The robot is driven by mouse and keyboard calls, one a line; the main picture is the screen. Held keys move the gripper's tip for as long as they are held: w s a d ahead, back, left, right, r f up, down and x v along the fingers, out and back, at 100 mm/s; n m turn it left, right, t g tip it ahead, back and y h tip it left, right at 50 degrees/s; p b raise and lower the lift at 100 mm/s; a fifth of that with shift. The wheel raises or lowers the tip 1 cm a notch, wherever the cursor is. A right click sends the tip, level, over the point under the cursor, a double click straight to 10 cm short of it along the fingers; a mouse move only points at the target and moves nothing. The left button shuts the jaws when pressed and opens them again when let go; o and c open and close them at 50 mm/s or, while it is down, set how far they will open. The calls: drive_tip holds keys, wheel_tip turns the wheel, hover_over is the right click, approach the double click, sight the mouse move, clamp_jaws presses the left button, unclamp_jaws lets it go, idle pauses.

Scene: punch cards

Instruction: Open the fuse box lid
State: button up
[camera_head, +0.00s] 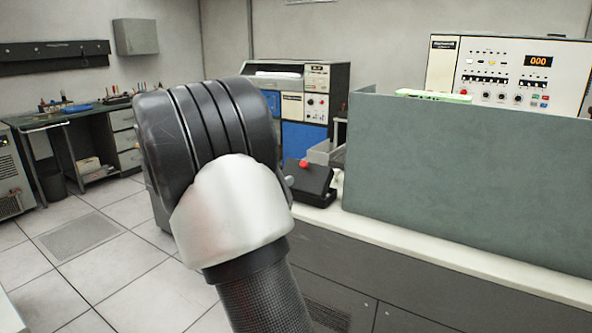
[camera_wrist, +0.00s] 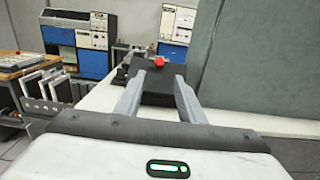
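A black box with a sloped top and a red knob (camera_head: 311,184) sits on the white counter, beside the grey-green panel; it looks like the fuse box, though no label shows. In the wrist view the same black box (camera_wrist: 160,85) lies ahead, its red knob above and between the fingertips. Its lid looks shut. My gripper (camera_wrist: 159,76) is open, with its two grey fingers apart and pointing toward the box. Nothing is held between them. I cannot tell whether the fingers touch the box. In the head view my arm hides the gripper.
The grey-green panel (camera_head: 460,185) stands upright on the white counter (camera_head: 450,258), right of the box. A control console (camera_head: 510,70) stands behind it. A blue-and-grey machine (camera_head: 305,110) is at the back. Open tiled floor (camera_head: 95,255) lies left.

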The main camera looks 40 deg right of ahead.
sight(303, 164)
drive_tip(key=x, duration=1.1)
drive_tip(key=shift+d, duration=0.25)
clamp_jaws()
